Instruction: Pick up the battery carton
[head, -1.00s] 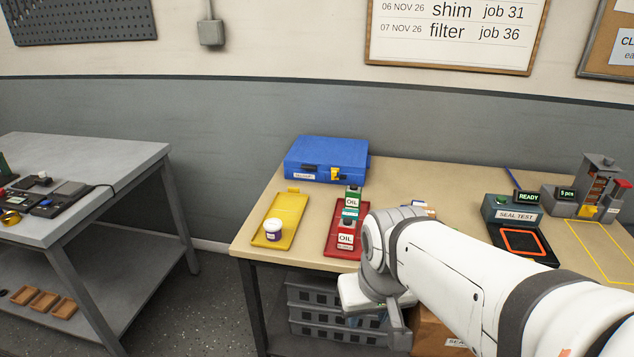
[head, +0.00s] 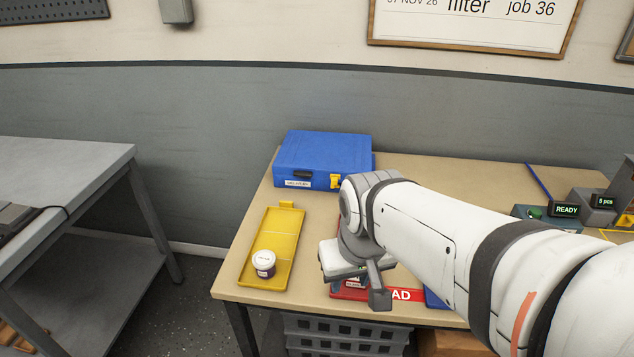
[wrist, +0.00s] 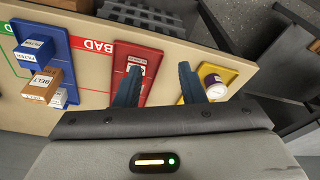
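No carton in view has a readable battery label. In the wrist view, the blue tray (wrist: 68,62) holds a blue filter box (wrist: 34,47), a brown belt box (wrist: 47,85) and a small pale box (wrist: 60,98) whose label I cannot read. My gripper (wrist: 157,78) is open and empty in that view. Its two fingers are spread above the bench, one over the red tray (wrist: 151,65) and one by the yellow tray (wrist: 222,78). A small red-and-white labelled item (wrist: 137,62) is by the finger over the red tray. In the head view my arm hides most of the red and blue trays.
A white jar (head: 264,263) stands on the yellow tray (head: 287,225). A blue case (head: 323,158) sits at the back of the bench (head: 440,172). A grey crate (head: 345,335) is below. A grey table (head: 75,165) stands left, across a floor gap.

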